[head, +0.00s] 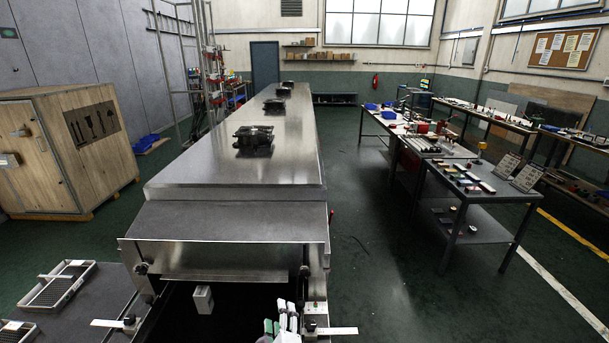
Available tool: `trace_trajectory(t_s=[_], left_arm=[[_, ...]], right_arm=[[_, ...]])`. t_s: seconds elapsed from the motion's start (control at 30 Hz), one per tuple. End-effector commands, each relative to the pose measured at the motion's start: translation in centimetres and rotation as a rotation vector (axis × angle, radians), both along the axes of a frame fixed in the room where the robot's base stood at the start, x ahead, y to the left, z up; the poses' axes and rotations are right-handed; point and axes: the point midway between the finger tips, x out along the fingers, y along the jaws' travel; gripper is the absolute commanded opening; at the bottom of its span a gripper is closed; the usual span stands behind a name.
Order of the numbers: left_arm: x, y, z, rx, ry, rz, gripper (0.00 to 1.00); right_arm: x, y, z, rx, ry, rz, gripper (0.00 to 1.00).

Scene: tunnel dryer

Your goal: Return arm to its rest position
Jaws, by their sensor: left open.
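Metal brackets flank the opening. Trays (58,286) lie on a dark table at lower left. A wooden crate (65,150) stands left. A workbench (478,193) with parts stands right. The floor between dryer and benches is clear.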

Motion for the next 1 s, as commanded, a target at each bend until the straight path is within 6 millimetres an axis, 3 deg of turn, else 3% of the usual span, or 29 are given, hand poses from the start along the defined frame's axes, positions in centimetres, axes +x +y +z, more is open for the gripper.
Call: trace_trajectory(t_s=[0.2,0.5,0.7,1.0], left_arm=[[-1.8,5.1,-1.5,-0.322,0.118,0.209,0.58],[-5.7,10.2,-3.5,-0.727,0.252,0.498,0.58],[-8.9,12.6,-4.3,-0.971,0.327,0.689,0.58],[-14.2,14.7,-4.3,-1.290,0.431,0.960,0.58]], right_arm=[[0.0,0.1,0.0,0.001,0.000,0.000,0.40],[0.0,0.0,0.0,0.001,0.000,0.000,0.40],[0.0,0.0,0.0,0.001,0.000,0.000,0.40],[0.0,0.0,0.0,0.001,0.000,0.000,0.40]])
